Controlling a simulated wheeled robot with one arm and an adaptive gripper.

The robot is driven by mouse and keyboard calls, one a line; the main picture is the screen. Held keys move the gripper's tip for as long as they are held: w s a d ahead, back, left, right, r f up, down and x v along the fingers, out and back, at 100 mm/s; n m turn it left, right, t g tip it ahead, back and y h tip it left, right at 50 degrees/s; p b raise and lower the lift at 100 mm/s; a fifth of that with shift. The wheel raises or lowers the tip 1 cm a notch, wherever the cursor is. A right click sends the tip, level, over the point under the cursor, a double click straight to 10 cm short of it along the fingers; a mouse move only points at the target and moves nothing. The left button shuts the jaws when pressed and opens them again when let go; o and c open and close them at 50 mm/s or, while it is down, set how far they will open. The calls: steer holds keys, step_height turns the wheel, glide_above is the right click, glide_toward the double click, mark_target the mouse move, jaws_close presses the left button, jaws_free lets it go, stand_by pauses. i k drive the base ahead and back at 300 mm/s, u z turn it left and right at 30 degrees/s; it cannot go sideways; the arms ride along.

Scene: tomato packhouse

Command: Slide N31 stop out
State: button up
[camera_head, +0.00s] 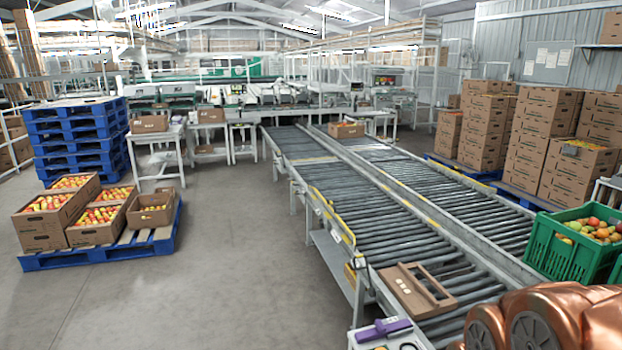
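A purple bar-shaped piece (383,331) lies on a pale plate at the near left corner of the roller conveyor (345,190). It may be the stop, but I cannot read any N31 mark on it. A small yellow block (349,272) shows on the conveyor's left side frame; I cannot tell what it is. My gripper is not in view; only copper-coloured parts of my arm show at the bottom right, over the conveyor's near end.
An open brown carton (385,279) lies on the near rollers, close to the purple piece. A green crate of tomatoes (545,240) stands at the right. A blue pallet (160,243) with cartons is at the left. The grey floor between pallet and conveyor is clear.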

mark_target(381, 330)
steer(key=k, duration=0.55)
steer(key=u, duration=0.85)
steer(key=i, duration=1.15)
steer(key=z, duration=0.55)
